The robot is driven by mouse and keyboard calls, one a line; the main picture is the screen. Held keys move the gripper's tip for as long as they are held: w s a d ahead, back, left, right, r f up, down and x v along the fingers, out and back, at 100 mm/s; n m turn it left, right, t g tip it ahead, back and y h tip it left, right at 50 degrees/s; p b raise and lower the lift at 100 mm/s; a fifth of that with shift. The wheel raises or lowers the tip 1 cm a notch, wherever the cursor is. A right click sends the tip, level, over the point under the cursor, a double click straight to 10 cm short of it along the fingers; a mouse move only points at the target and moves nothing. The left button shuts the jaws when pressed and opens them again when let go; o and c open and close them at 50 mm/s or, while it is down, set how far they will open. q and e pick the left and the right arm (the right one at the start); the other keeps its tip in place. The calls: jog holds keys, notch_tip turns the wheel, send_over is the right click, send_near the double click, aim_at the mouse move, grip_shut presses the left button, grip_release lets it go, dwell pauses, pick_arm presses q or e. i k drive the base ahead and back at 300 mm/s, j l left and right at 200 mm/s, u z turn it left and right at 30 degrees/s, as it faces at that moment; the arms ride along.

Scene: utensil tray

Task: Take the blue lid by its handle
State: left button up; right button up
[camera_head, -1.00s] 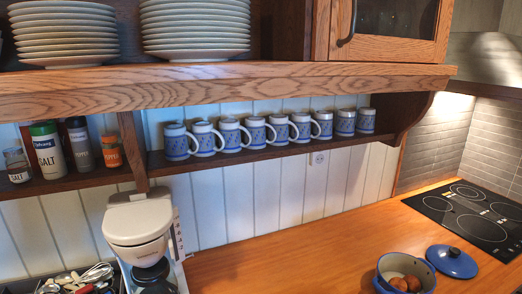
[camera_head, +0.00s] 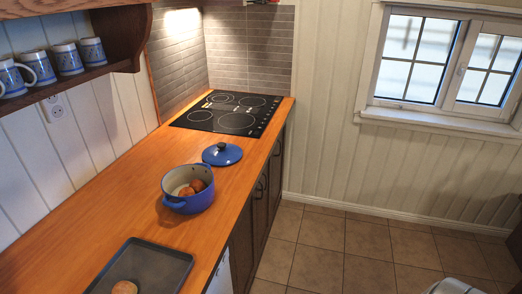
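The blue lid (camera_head: 222,154) lies flat on the wooden counter, between the blue pot and the cooktop. Its dark knob handle (camera_head: 221,146) points up at the middle of the lid. The blue pot (camera_head: 188,189) stands open just in front of the lid, with several brownish round items (camera_head: 192,187) inside.
A black cooktop (camera_head: 228,113) is set in the counter (camera_head: 125,197) beyond the lid. A dark tray (camera_head: 160,268) with a round bun-like item (camera_head: 124,287) lies nearer. Mugs (camera_head: 68,59) stand on the wall shelf at left. Tiled floor (camera_head: 340,250) is open at right.

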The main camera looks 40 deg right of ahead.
aim_at(221, 153)
jog(key=z, duration=0.85)
jog(key=i+l, duration=0.15)
